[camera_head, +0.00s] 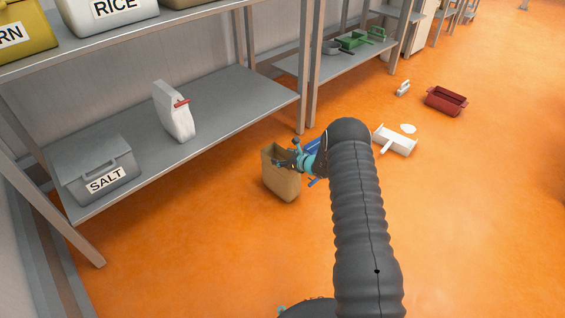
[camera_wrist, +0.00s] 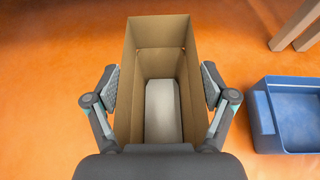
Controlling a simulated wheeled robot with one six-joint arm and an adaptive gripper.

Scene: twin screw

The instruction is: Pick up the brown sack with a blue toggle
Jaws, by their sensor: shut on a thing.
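The brown sack (camera_head: 281,180) stands upright and open-topped near the shelf's end in the head view. In the wrist view the sack (camera_wrist: 160,33) fills the middle, and a pale grey-white block (camera_wrist: 163,110) shows inside it. My gripper (camera_wrist: 158,88) has one finger pad on each side of the sack, closed on its walls. In the head view my gripper (camera_head: 288,162) is at the sack's upper part. I see no blue toggle on the sack. I cannot tell whether the sack's base touches the floor.
A blue tray (camera_wrist: 292,118) lies right of the sack in the wrist view. A grey shelf (camera_head: 225,112) holds a white bag (camera_head: 172,112) and a SALT bin (camera_head: 97,176). A white tray (camera_head: 397,142) and a dark red tray (camera_head: 446,100) lie on the orange floor. Floor at right is mostly clear.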

